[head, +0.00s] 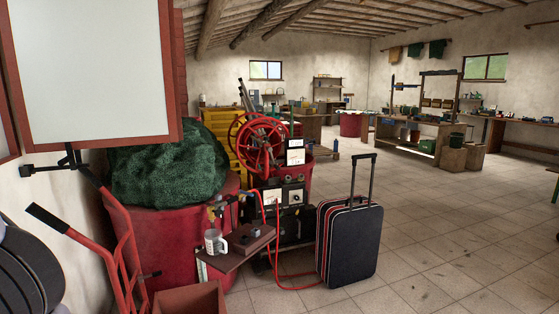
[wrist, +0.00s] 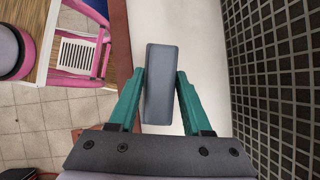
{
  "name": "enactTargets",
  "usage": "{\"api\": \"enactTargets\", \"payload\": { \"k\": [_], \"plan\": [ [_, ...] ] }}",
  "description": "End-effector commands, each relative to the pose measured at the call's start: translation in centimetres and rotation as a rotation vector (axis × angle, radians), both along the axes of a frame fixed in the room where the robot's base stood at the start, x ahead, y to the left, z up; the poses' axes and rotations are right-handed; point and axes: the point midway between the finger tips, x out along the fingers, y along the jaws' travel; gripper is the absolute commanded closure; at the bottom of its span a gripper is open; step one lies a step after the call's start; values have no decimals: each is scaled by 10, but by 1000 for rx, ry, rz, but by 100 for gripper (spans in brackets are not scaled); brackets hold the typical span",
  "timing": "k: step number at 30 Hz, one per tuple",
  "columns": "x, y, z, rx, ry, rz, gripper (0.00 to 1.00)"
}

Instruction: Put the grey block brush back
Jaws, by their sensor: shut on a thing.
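The grey block brush (wrist: 163,84) is a plain dark-grey oblong block in the middle of the wrist view. My gripper (wrist: 161,76) has two teal fingers, one on each side of the block, and is shut on it. Behind the brush is a pale white surface (wrist: 204,40) with a reddish-brown edge on its left. I cannot tell whether the brush touches that surface. In the head view, a white board (head: 95,70) with a red frame fills the upper left. Neither my gripper nor the brush can be made out there.
A dark gridded panel (wrist: 275,75) stands at the right of the wrist view, and a pink-framed item (wrist: 82,55) at upper left. In the head view, a red hand truck (head: 118,255), green sacking (head: 168,162) and a black suitcase (head: 352,242) crowd the left and middle. Tiled floor is clear at right.

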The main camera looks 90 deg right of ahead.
Motion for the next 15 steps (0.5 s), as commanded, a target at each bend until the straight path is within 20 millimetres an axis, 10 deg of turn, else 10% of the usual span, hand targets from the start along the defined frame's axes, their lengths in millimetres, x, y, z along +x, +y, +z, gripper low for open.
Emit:
{"api": "enactTargets", "payload": {
  "k": [6,15],
  "plan": [
    [-7,53,0,1,0,2,100],
    [-10,82,0,0,0,1,100]
  ]
}}
